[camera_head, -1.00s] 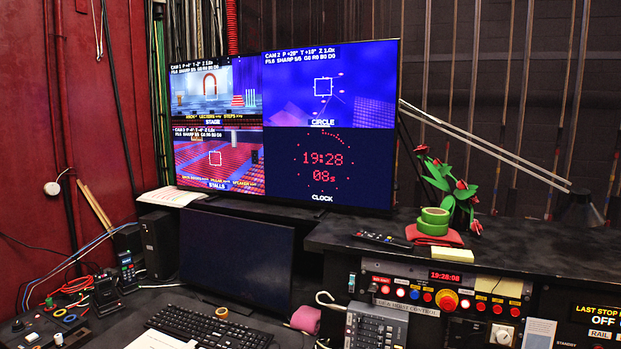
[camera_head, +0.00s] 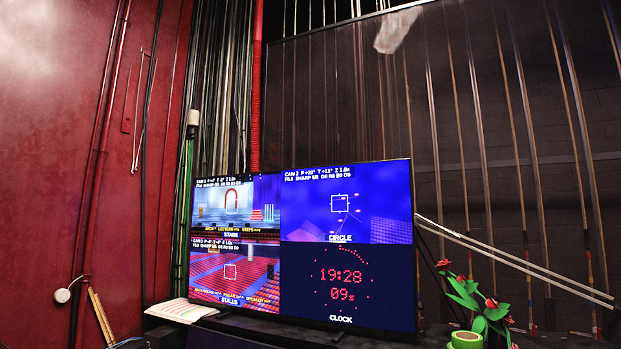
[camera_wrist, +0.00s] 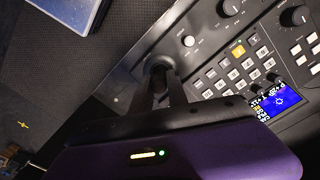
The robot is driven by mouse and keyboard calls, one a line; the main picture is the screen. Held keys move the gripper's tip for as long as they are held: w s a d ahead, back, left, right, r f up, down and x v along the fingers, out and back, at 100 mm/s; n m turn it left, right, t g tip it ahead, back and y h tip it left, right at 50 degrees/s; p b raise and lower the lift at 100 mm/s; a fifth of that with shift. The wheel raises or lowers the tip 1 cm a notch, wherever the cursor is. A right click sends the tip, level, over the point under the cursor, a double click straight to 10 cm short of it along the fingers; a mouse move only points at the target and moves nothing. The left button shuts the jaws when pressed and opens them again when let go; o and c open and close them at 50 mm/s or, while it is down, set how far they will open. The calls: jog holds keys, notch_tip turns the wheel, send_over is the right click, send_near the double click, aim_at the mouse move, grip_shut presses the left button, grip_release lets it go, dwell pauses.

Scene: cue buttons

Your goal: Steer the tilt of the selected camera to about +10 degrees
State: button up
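My gripper (camera_wrist: 163,84) reaches down onto the camera control panel (camera_wrist: 133,82) in the wrist view. Its two dark fingers stand close together at the round dark joystick (camera_wrist: 160,66) and appear shut on it; the exact contact is partly hidden. The panel has a grid of buttons, one lit amber (camera_wrist: 239,50), and a small blue screen (camera_wrist: 281,101). In the head view the monitor (camera_head: 300,245) shows four pictures. The top right one, CAM 2 CIRCLE (camera_head: 345,205), seems to read tilt +11 degrees. The gripper is outside the head view.
Black knobs (camera_wrist: 296,16) sit on the panel's right side, and a pale-edged flat object (camera_wrist: 70,12) lies at the upper left of the wrist view. A red wall (camera_head: 70,160) is at left.

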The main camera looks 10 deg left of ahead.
jog(key=shift+o, duration=0.2)
jog(key=shift+s+f, duration=0.1)
jog(key=shift+s, duration=0.35)
jog(key=shift+s+a, duration=0.1)
jog(key=shift+a, duration=0.1)
jog(key=shift+w+d, duration=0.15)
jog(key=shift+w, duration=0.25)
jog(key=shift+c, duration=0.2)
dwell(1.6)
jog(key=o, duration=0.6)
jog(key=shift+r, duration=3.8)
